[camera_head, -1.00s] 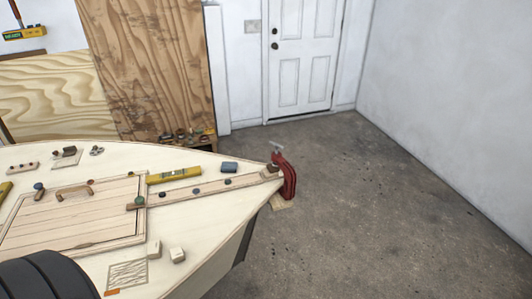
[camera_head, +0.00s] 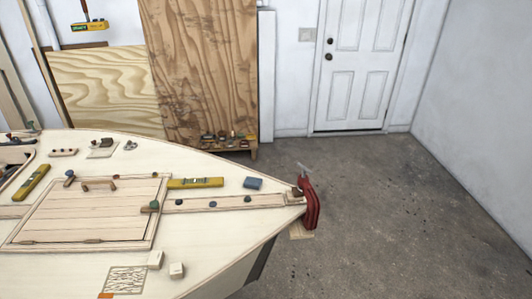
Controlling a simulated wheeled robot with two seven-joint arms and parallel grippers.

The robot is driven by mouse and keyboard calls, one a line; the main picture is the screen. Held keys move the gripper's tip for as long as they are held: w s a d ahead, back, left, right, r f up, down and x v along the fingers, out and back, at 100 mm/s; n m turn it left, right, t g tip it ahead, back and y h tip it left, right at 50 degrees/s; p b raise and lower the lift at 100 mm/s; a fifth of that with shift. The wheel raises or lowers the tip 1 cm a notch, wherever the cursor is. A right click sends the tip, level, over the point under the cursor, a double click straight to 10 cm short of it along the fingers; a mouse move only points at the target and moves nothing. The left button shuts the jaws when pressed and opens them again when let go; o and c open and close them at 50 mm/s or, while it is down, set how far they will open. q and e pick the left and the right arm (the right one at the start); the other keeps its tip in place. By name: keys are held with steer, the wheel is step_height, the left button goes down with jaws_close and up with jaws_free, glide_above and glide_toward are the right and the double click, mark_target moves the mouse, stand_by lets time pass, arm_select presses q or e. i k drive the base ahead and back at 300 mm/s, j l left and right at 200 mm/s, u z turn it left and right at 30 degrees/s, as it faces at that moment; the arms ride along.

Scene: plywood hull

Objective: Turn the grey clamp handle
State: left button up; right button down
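The red clamp (camera_head: 311,205) sits at the pointed tip of the plywood hull (camera_head: 215,265), gripping its edge. Its small grey handle (camera_head: 304,167) sticks up above the clamp, tilted, and is thin and hard to make out in detail. Neither my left gripper nor my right gripper shows in the head view.
On the deck lie a yellow level (camera_head: 195,183), a blue-grey block (camera_head: 253,183), a wooden strip (camera_head: 225,203) with dark knobs, a hatch (camera_head: 85,215) and two small wooden blocks near the front. The concrete floor (camera_head: 400,230) right of the hull is clear. A white door (camera_head: 361,70) stands behind.

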mark_target(305, 170)
steer(key=i+l+u, duration=0.2)
steer(key=l+u, duration=0.2)
steer(key=l, duration=1.05)
steer(key=l+u, duration=0.4)
steer(key=l, duration=1.05)
